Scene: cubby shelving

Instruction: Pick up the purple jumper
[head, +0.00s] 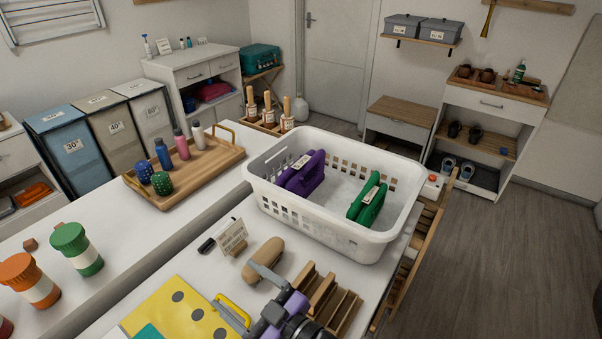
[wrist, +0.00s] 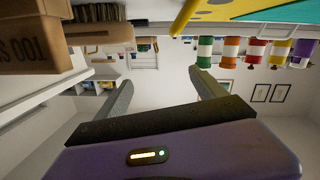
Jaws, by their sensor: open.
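The purple jumper (head: 301,175) is folded, with a pale tag on it, in the left part of the white laundry basket (head: 335,230). A folded green garment (head: 367,201) with a tag lies in the same basket, to its right and apart from it. My gripper (head: 250,290) is at the bottom of the head view, over the near part of the white counter, well short of the basket. In the wrist view my gripper (wrist: 166,95) has its two grey fingers spread wide with nothing between them. The jumper does not show in the wrist view.
A wooden tray (head: 195,170) with bottles is left of the basket. Lidded jars (head: 77,247) stand at the left.

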